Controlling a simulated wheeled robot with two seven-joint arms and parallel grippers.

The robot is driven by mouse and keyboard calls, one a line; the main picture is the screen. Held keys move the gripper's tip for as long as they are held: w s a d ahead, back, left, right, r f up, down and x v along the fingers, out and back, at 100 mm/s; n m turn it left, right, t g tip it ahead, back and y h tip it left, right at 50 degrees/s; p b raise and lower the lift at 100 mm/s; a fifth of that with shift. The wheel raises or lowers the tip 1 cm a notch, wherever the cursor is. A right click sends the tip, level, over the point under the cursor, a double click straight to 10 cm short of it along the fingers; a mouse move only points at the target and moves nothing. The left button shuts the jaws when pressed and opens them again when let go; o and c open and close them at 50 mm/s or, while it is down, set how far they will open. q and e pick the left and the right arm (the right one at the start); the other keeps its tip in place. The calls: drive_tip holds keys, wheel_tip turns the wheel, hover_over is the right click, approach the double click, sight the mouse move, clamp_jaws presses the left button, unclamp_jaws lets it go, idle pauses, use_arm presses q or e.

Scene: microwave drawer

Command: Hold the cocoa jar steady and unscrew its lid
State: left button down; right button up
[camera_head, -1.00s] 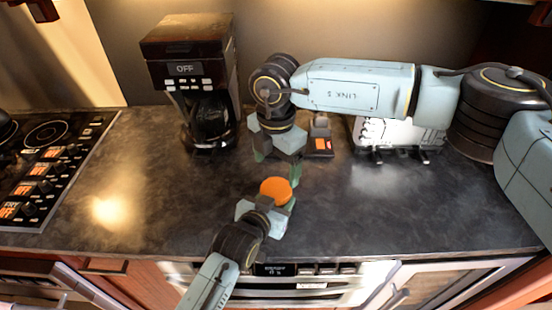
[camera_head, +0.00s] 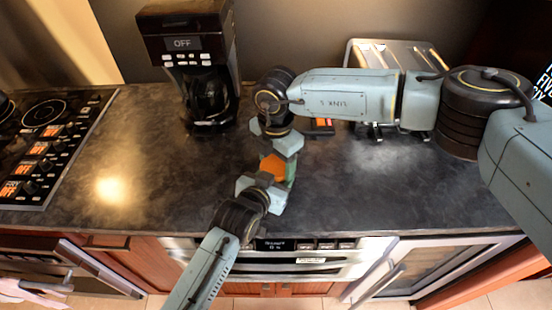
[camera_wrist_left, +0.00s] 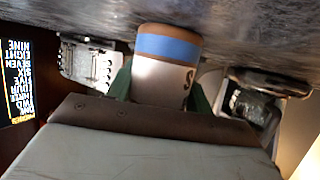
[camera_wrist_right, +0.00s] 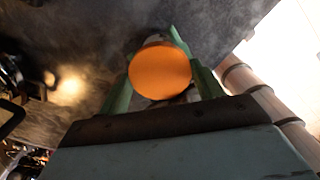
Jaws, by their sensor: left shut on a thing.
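The cocoa jar (camera_wrist_left: 165,80) is pale with a blue band and shows between my left gripper's fingers in the left wrist view. Its round orange lid (camera_head: 272,167) also shows in the right wrist view (camera_wrist_right: 160,72). My left gripper (camera_head: 268,184) is shut on the jar's body from the front. My right gripper (camera_head: 278,156) is at the lid from above and behind. Its green fingers stand apart on either side of the lid in the right wrist view, close to its edge. I cannot tell whether they touch it. The jar's body is mostly hidden in the head view.
A coffee maker (camera_head: 190,65) stands at the back left, with a stove (camera_head: 45,140) at the far left. A toaster (camera_head: 395,55) stands behind my right arm. The dark counter (camera_head: 390,185) is clear to the right of the jar.

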drive_tip(key=c, duration=0.5)
drive_tip(key=n, duration=0.4)
drive_tip(key=shift+n, duration=0.4)
drive_tip(key=n, duration=0.5)
drive_tip(key=o, duration=1.1)
drive_tip(key=shift+r, duration=0.15)
